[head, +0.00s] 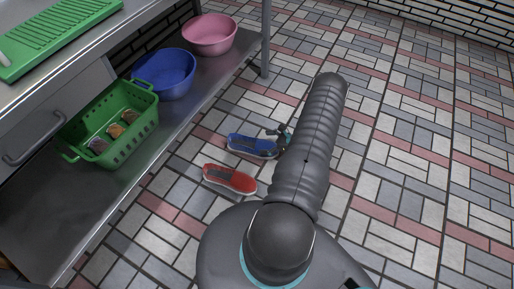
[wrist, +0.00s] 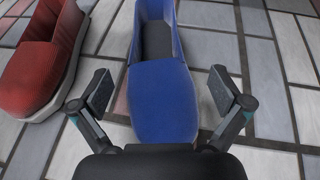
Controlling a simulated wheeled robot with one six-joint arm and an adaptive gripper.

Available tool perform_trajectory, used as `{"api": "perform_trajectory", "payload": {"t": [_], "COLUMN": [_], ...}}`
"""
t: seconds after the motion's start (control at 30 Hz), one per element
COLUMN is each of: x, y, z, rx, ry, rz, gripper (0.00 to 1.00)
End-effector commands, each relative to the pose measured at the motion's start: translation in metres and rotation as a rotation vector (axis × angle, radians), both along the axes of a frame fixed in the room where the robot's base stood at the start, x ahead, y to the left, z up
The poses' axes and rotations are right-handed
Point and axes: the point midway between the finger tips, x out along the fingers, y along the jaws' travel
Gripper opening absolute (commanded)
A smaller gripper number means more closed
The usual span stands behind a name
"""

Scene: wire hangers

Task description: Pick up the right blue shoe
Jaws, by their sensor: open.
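A blue shoe (head: 252,146) lies on the tiled floor in the head view, with its right end close to my gripper (head: 280,134). In the wrist view the blue shoe (wrist: 164,100) fills the middle, its closed toe nearest me and its dark opening farther off. My gripper (wrist: 168,92) is open there, with one finger pad on each side of the toe and a gap on both sides. My arm hides part of the gripper in the head view.
A red shoe (head: 230,179) lies just nearer me than the blue one, and left of it in the wrist view (wrist: 40,60). A metal shelf at left holds a green basket (head: 112,122), a blue bowl (head: 164,73) and a pink bowl (head: 209,34). Floor at right is clear.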

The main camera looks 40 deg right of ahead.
Motion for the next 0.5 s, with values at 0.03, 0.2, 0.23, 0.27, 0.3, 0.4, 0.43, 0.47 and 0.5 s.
{"api": "perform_trajectory", "payload": {"t": [0.03,0.2,0.23,0.27,0.3,0.4,0.43,0.47,0.5], "x": [0.004,0.020,0.023,0.026,0.029,0.031,0.031,0.031,0.031], "y": [0.005,0.020,0.022,0.023,0.025,0.026,0.026,0.026,0.026], "z": [-0.003,-0.014,-0.016,-0.017,-0.018,-0.019,-0.019,-0.019,-0.019], "rx": [0.001,0.001,0.000,0.001,0.000,-0.001,-0.001,-0.001,0.000], "ry": [0.001,0.001,0.001,0.001,0.000,0.001,0.001,0.001,0.001], "rz": [0.003,0.005,0.004,0.003,0.002,0.001,0.001,0.001,0.001], "gripper": [1.00,1.00,1.00,1.00,1.00,1.00,1.00,1.00,1.00]}}
